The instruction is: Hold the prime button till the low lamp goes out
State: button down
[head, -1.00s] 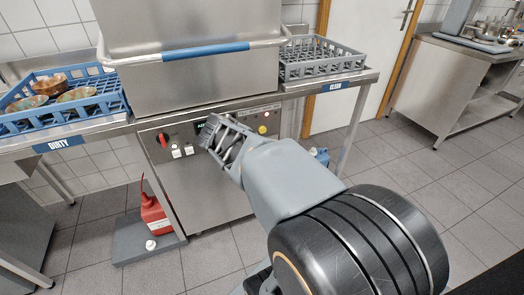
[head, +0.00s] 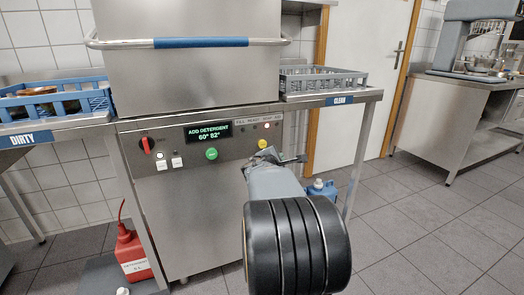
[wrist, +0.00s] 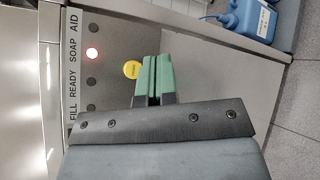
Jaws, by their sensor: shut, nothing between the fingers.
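The yellow round button (head: 262,143) is on the right of the steel dishwasher's front panel; it also shows in the wrist view (wrist: 131,69). The other lamps in that row are dark. My gripper (wrist: 152,76) is shut and empty, its green fingers just right of the yellow button in the wrist view. I cannot tell if they touch the panel. In the head view my arm hides most of the gripper. The display (head: 209,132) reads ADD DETERGENT, 60° 82°.
A red detergent bottle (head: 133,255) stands low at left, a blue canister (head: 322,189) at right. Crates (head: 322,80) sit on the side tables.

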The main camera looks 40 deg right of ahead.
aim_at(262, 144)
jog(key=w+d+p, duration=0.3)
jog(key=w+p, duration=0.1)
jog(key=w, duration=0.4)
dwell(0.5)
jog(key=shift+w+d, duration=0.15)
dwell(2.0)
jog(key=shift+w+d, duration=0.15)
jog(key=shift+w, duration=0.1)
jog(key=shift+w+d, duration=0.15)
jog(key=shift+w, duration=0.25)
dwell(0.7)
jog(key=shift+s, duration=0.1)
dwell(2.5)
jog(key=shift+s+a+b, duration=0.35)
jog(key=shift+s+b, duration=0.35)
